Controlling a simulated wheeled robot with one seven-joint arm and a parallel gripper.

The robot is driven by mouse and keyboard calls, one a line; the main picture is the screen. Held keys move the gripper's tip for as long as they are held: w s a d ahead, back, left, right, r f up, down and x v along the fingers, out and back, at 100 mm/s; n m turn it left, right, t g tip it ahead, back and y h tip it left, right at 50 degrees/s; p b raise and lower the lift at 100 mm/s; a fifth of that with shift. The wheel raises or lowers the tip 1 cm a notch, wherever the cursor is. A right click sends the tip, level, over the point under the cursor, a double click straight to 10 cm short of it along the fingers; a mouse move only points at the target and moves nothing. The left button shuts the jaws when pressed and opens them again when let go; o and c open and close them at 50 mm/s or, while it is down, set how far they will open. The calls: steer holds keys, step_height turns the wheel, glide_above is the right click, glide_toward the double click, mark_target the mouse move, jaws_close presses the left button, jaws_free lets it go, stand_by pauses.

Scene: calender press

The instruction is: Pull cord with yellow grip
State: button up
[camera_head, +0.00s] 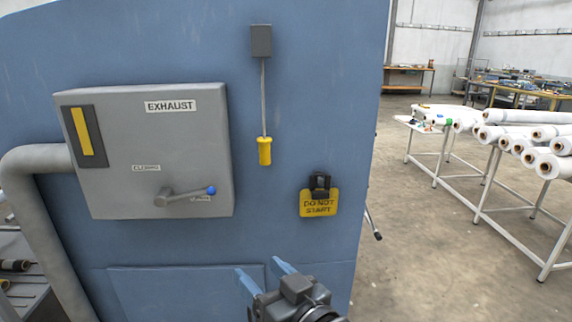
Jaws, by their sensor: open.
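The yellow grip (264,151) hangs at the lower end of a thin grey cord (263,95). The cord comes down from a small dark grey box (261,41) on the blue machine panel (315,110). The cord hangs straight and nothing touches the grip. My gripper (264,268) is at the bottom of the picture, with two blue fingers apart and nothing between them. It is well below the yellow grip in the picture; its distance from the panel is hard to tell.
Left of the cord, a grey EXHAUST box (110,190) carries a blue-tipped lever (187,194). Right of the cord, a yellow DO NOT START tag (320,203) hangs from a dark lock. Panel around the grip is clear. White rolls (507,132) lie on tables at right.

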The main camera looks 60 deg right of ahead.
steer(key=w+d+r+h, duration=0.1)
steer(key=w+d+r, duration=0.3)
steer(key=d+r, duration=0.25)
steer(key=n+p, duration=0.1)
steer(key=p, duration=0.1)
glide_toward(267, 148)
steer(key=x, duration=0.3)
steer(key=shift+h, duration=0.4)
steer(key=shift+p+x, duration=1.05)
steer(key=shift+x, duration=2.3)
steer(key=shift+a+f, duration=0.1)
steer(key=shift+c, duration=0.4)
